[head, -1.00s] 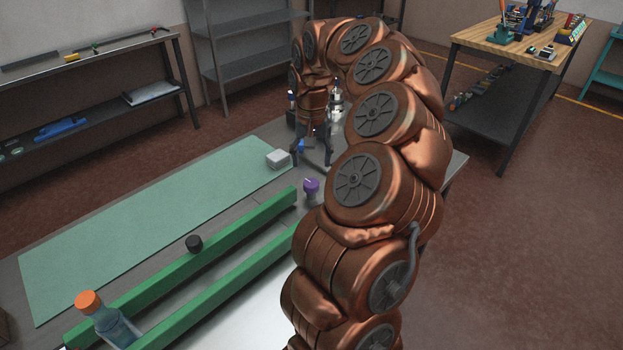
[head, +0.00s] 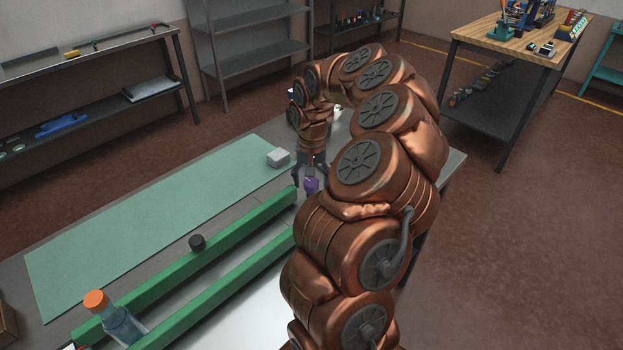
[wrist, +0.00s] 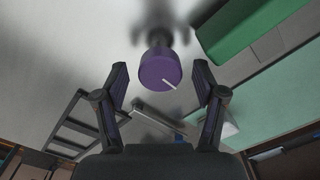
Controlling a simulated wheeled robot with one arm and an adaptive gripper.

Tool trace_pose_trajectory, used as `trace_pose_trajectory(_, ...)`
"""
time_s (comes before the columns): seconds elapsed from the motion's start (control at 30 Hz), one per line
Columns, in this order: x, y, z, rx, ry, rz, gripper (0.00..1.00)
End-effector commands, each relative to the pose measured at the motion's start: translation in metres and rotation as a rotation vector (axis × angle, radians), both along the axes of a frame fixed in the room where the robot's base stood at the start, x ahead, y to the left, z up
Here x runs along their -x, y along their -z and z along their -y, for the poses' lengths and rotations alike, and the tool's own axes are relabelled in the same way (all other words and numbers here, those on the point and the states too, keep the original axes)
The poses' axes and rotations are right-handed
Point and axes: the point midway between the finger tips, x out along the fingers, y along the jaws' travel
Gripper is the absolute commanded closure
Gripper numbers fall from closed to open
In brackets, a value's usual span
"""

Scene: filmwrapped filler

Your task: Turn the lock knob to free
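The lock knob (wrist: 160,70) is purple with a white pointer line, seen nearly end-on in the wrist view. The line points to the lower right there. The knob also shows in the head view (head: 311,185), just below my gripper and near the far end of the green rails. My gripper (wrist: 160,76) is open, with one finger on each side of the knob. Gaps show between both fingers and the knob, so it is not gripped. In the head view my arm hides part of the area around it.
Two green rails (head: 165,283) run along the bench, with a black knob (head: 197,242) on one. A bottle with an orange cap (head: 97,301) stands at the near left end. A light block (head: 278,157) sits on the green mat (head: 130,225), which is otherwise clear.

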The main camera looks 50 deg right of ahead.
Motion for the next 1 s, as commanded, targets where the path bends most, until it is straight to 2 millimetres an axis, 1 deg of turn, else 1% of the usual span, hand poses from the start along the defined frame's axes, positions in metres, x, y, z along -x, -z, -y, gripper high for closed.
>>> trace_pose_trajectory(0.03,-0.0001,0.0000,-0.0001,0.000,0.000,0.000,0.36)
trace_pose_trajectory(0.07,-0.0001,0.0000,-0.0001,0.000,0.000,0.000,0.39)
trace_pose_trajectory(0.53,0.0000,-0.0002,-0.0003,0.000,-0.001,0.000,0.88)
trace_pose_trajectory(0.57,0.0000,-0.0003,-0.0001,0.000,0.000,0.000,0.90)
trace_pose_trajectory(0.77,0.0000,0.0005,0.0000,0.001,-0.014,-0.001,0.90)
trace_pose_trajectory(1.0,0.0001,0.0028,-0.0001,0.002,-0.113,-0.001,0.90)
